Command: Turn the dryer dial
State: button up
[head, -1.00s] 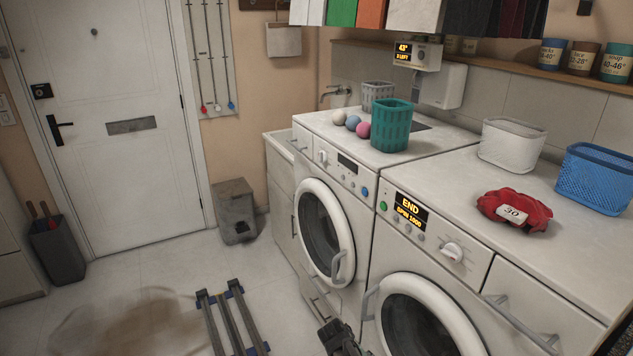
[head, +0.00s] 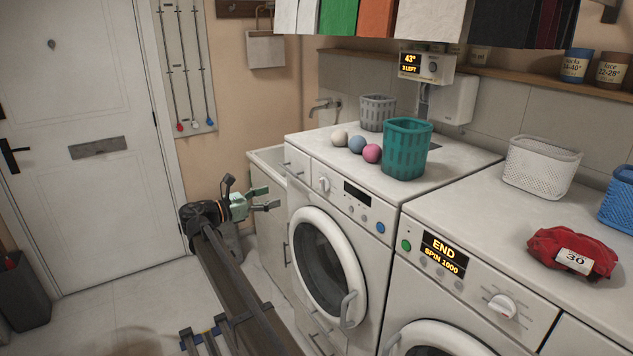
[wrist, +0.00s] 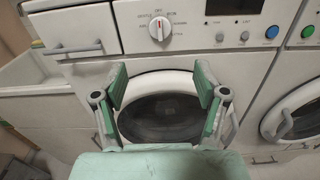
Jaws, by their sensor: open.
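Two white machines stand side by side. The left machine (head: 330,185) has a white dial (head: 324,184) on its panel, next to a dark blank display. In the wrist view this dial (wrist: 159,28) has a red mark and printed labels around it. The right machine (head: 480,314) has its own white dial (head: 502,305) and a lit display reading END, SPIN 1000. The frames do not say which machine is the dryer. My gripper (head: 270,196) is open and empty, left of the left machine's front. In the wrist view the gripper (wrist: 160,92) faces that machine, its fingers below the dial and not touching it.
A teal basket (head: 407,149), a grey basket (head: 377,112) and balls (head: 356,144) stand on the left machine. A white basket (head: 541,167) and a red cloth tagged 30 (head: 569,253) are on the right one. A drawer handle (wrist: 72,49) lies left of the dial.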

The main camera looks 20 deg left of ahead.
aim_at(323, 185)
jog(key=p+x, duration=0.3)
jog(key=x, duration=1.4)
jog(key=shift+w+f, duration=0.25)
jog(key=shift+w, duration=0.05)
jog(key=c, duration=1.1)
